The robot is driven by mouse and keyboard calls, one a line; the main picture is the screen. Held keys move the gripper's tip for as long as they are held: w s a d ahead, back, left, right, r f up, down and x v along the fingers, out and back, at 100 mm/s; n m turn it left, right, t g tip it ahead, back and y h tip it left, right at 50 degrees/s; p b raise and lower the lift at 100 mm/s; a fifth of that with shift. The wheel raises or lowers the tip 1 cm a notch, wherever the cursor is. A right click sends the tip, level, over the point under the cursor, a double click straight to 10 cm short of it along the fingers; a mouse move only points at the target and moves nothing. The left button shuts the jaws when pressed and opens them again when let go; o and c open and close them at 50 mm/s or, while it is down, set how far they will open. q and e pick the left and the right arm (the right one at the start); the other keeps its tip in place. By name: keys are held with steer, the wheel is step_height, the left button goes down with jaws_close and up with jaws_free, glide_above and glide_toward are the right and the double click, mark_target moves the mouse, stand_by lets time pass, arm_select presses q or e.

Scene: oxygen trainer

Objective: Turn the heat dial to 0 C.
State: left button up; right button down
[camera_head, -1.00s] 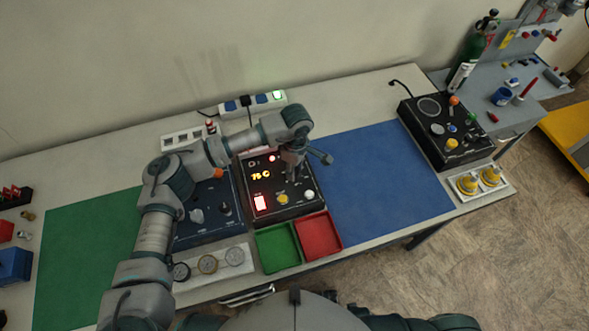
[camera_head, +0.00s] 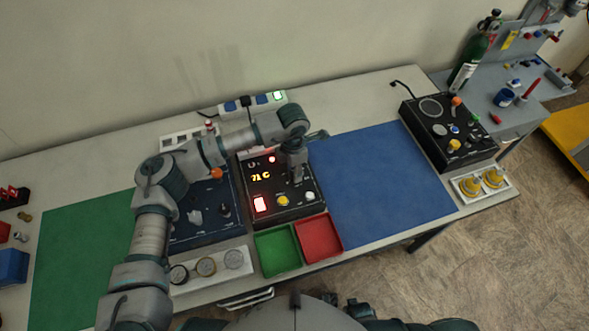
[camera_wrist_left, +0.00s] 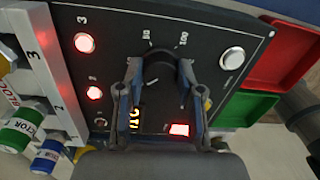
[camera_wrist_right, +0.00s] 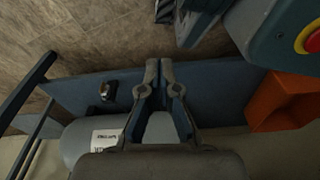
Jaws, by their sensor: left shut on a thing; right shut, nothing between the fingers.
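The heat unit is a black box (camera_head: 262,205) in the middle of the bench. Its yellow display (camera_head: 261,176) appears to read 71 C in the head view. In the left wrist view the black heat dial (camera_wrist_left: 160,66) has scale marks 80 and 100 beside it. My left gripper (camera_wrist_left: 158,82) is shut on the dial, one finger on each side. In the head view my left gripper (camera_head: 297,176) comes down on the box from above and hides the dial. The display (camera_wrist_left: 134,118) is partly covered by a finger. My right gripper (camera_wrist_right: 160,72) is shut and empty, away from the bench top.
A green tray (camera_head: 277,250) and a red tray (camera_head: 319,239) stand in front of the box. A white button (camera_wrist_left: 232,58) and a yellow button (camera_head: 283,201) sit near the dial. A blue mat (camera_head: 375,180) to the right is clear.

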arm_select(q)
steer(key=shift+n, duration=1)
steer(key=n, duration=0.2)
steer(key=shift+n, duration=0.3)
steer(key=n+p, duration=0.1)
steer(key=n, duration=0.3)
steer(key=shift+n, duration=0.3)
steer(key=n, duration=0.2)
steer(key=shift+n+t, duration=0.3)
steer(key=shift+n, duration=0.1)
steer(key=n, duration=0.3)
steer(key=shift+p, duration=0.4)
steer(key=shift+n, duration=0.4)
arm_select(e)
steer(key=s+f, duration=0.1)
steer(key=s, duration=0.1)
steer(key=s+f, duration=0.1)
steer(key=s, duration=0.1)
steer(key=shift+d+f, duration=0.3)
steer(key=shift+f, duration=0.05)
steer(key=shift+s+f, duration=0.1)
steer(key=shift+s, duration=0.15)
